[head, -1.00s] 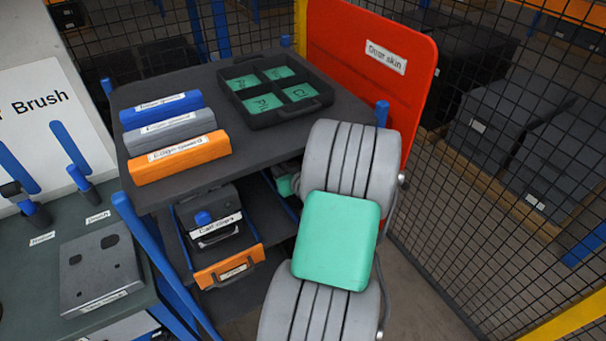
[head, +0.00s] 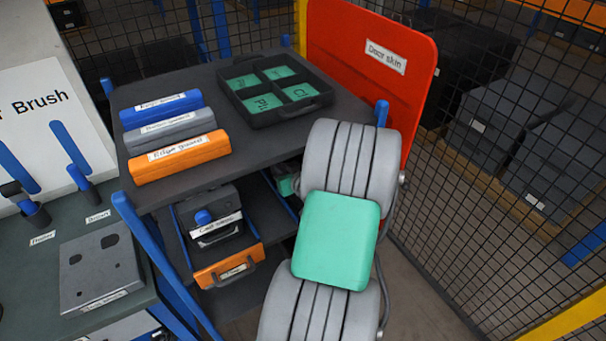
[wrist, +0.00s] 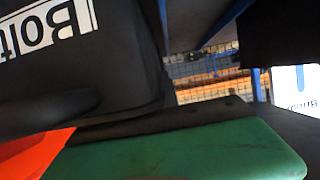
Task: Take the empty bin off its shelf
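No bin can be surely seen to be empty. On the shelf under the rack's top, an orange-fronted bin (head: 228,267) sticks out, with a dark labelled box (head: 209,215) with a blue knob above or inside it; I cannot tell which. In the wrist view a black bin (wrist: 70,70) with a white label reading "Bolt" fills the upper left, very close; its inside is hidden.
The rack top (head: 220,85) holds blue, grey and orange labelled bars and a black tray (head: 275,118) with green compartments. A red door skin (head: 375,60) stands at the right. A green slab (wrist: 190,150) lies low in the wrist view. Mesh fencing (head: 480,190) runs along the right.

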